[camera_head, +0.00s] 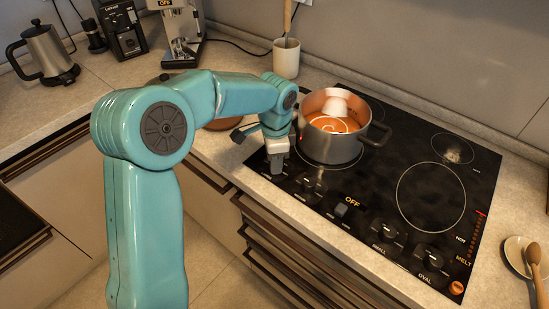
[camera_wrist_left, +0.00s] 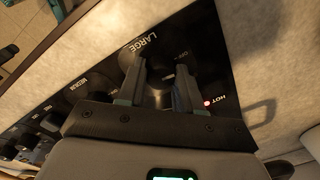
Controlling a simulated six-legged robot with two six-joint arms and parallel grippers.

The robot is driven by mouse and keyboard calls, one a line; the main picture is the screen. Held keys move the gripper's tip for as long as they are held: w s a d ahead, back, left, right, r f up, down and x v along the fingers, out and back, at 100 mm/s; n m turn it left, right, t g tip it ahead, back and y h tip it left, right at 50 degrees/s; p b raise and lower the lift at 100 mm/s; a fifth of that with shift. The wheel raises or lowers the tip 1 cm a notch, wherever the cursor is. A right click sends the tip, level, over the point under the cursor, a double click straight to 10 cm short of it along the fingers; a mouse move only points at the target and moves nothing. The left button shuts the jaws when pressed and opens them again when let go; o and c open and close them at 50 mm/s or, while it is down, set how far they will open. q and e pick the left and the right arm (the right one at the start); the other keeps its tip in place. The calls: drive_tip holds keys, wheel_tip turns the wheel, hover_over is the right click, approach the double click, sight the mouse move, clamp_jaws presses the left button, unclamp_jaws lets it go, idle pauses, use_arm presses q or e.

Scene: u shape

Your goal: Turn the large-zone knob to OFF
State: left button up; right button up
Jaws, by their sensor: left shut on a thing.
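The black cooktop (camera_head: 385,172) has a row of dark knobs along its front edge. My left gripper (camera_head: 277,163) is over the knob at the left end of that row and hides it in the head view. In the left wrist view, the two fingers of my left gripper (camera_wrist_left: 158,80) are closed around the large-zone knob (camera_wrist_left: 157,94), beside the printed word LARGE. The fingers cover part of the knob, so I cannot tell its exact setting. A red light shows beside the word HOT to the right. My right gripper is not in view.
A steel pot (camera_head: 331,148) with orange contents and a white lump stands on the cooktop close behind my left gripper. Other knobs (camera_head: 341,210) lie to the right. A cream mug (camera_head: 286,58) stands behind, and a spoon rests on a dish (camera_head: 517,249) at right.

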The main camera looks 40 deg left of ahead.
use_arm(q)
drive_tip(key=shift+w+r+n, duration=0.15)
drive_tip(key=shift+r+n, duration=0.05)
drive_tip(key=shift+n, duration=0.3)
drive_tip(key=o, duration=1)
drive_tip(key=shift+o, duration=0.2)
wheel_tip(320, 180, up, 16)
drive_tip(key=p, duration=0.1)
drive_tip(key=shift+s+d+r, duration=0.15)
drive_tip(key=shift+s+d, duration=0.25)
drive_tip(key=shift+s, duration=0.1)
